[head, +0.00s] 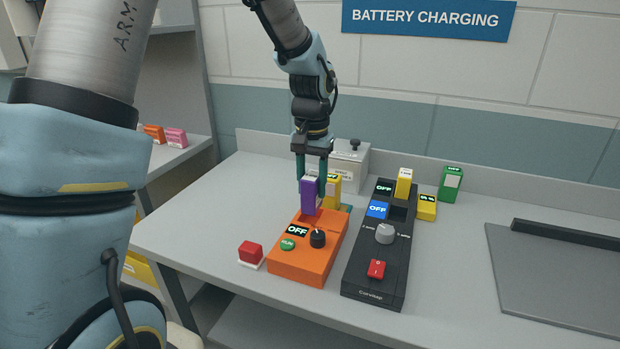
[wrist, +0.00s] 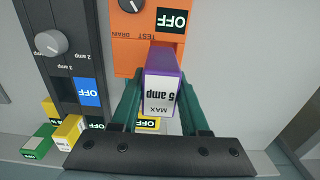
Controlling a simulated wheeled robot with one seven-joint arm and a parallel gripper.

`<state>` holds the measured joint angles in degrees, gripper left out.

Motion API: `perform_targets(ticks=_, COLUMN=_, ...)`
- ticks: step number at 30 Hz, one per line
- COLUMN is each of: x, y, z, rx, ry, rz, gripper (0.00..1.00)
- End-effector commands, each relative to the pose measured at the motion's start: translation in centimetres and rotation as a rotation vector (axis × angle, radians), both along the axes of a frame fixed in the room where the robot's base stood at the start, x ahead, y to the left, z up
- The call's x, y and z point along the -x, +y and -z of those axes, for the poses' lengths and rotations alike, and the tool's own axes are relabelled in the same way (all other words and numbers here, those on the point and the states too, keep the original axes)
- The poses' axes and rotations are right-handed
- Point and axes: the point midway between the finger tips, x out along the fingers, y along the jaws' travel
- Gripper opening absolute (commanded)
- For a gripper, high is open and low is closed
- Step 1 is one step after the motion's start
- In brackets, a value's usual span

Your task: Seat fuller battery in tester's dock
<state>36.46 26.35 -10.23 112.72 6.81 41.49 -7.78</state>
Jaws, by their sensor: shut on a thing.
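My gripper (head: 312,163) is shut on a purple battery (head: 308,195), which it holds upright at the back end of the orange tester (head: 302,262). In the wrist view the purple battery (wrist: 176,80) shows a white label reading "MAX 5 amp" between the green fingers (wrist: 165,110). Its lower end meets the tester's dock area; I cannot tell whether it is fully down in the dock. The tester (wrist: 125,50) has an "OFF" display, a black knob and a green RUN button. A yellow battery (head: 333,188) stands just behind the purple one, partly hidden.
A black charger (head: 375,265) stands right of the tester with a yellow battery (head: 404,183) in it. Another yellow battery (head: 427,208) and a green one (head: 451,184) stand beyond. A grey box (head: 350,160) is behind.

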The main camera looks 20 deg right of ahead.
Motion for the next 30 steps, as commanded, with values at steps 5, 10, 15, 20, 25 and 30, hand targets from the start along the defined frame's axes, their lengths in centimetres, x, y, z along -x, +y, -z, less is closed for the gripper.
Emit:
perform_targets(ticks=5, x=0.0, y=0.0, z=0.4, rx=0.001, ry=-0.001, rz=0.000, gripper=0.00)
perform_targets(ticks=10, x=0.0, y=0.0, z=1.0, rx=0.001, ry=-0.001, rz=0.000, gripper=0.00)
perform_targets(ticks=15, x=0.0, y=0.0, z=1.9, rx=0.001, ry=-0.001, rz=0.000, gripper=0.00)
perform_targets(ticks=20, x=0.0, y=0.0, z=2.8, rx=0.001, ry=-0.001, rz=0.000, gripper=0.00)
perform_targets(ticks=25, x=0.0, y=0.0, z=3.8, rx=0.001, ry=-0.001, rz=0.000, gripper=0.00)
perform_targets(ticks=30, x=0.0, y=0.0, z=4.5, rx=0.001, ry=-0.001, rz=0.000, gripper=0.00)
